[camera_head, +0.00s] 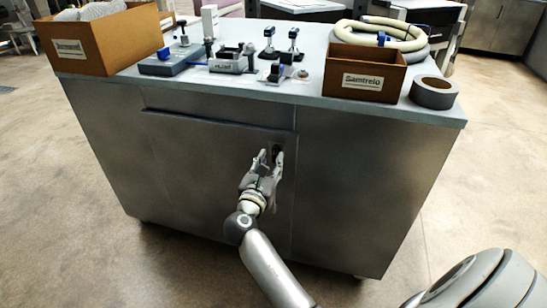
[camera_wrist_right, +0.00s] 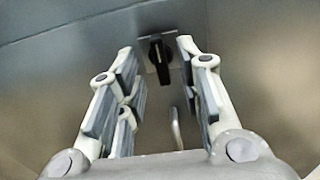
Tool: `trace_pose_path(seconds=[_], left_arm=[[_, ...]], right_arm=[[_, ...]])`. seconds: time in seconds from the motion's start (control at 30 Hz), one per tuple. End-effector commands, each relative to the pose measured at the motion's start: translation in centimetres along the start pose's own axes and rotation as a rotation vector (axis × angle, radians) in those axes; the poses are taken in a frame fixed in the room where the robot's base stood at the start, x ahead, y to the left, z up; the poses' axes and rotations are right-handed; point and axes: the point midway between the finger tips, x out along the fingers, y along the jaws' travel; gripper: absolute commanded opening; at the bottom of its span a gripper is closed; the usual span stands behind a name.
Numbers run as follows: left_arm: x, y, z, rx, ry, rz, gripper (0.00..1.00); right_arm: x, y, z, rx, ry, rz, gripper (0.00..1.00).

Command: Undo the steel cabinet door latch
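The steel cabinet (camera_head: 200,175) stands in front of me, and its door is shut flat with the front. The door latch (camera_wrist_right: 158,58) is a small black turn handle on a light plate; in the wrist view it stands roughly upright beyond my fingertips. In the head view my right gripper (camera_head: 271,158) is at the latch and partly hides it. In the right wrist view the gripper (camera_wrist_right: 157,75) is open, one finger on each side of the latch, with clear gaps. I cannot tell the exact depth. My left gripper is not in view.
A hooked metal handle (camera_wrist_right: 176,128) shows below the latch. On the cabinet top stand a left cardboard box (camera_head: 105,40), a right cardboard box (camera_head: 364,73), a tape roll (camera_head: 433,93), a coiled hose (camera_head: 385,33) and several small fixtures. The floor (camera_head: 480,170) at right is clear.

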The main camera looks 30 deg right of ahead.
Motion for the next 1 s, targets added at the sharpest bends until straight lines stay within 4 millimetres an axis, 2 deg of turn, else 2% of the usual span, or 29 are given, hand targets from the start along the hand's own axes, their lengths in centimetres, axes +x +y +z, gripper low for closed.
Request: trace_pose_path(seconds=[0.1, 0.23, 0.6, 0.87, 1.0], left_arm=[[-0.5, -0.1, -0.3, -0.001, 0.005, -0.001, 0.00], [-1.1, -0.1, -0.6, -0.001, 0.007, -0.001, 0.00], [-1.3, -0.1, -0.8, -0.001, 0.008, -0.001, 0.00], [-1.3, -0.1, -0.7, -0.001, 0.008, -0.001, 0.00], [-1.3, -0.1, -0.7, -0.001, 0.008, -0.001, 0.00]], right_arm=[[1.9, 0.0, -0.1, 0.000, -0.001, 0.000, 0.33], [3.2, 0.0, 0.0, 0.000, -0.001, 0.000, 0.33], [3.7, 0.0, -0.1, 0.000, 0.001, 0.001, 0.33], [3.7, 0.0, 0.0, 0.001, 0.001, 0.001, 0.00], [3.7, 0.0, 0.0, 0.001, 0.001, 0.001, 0.00]])
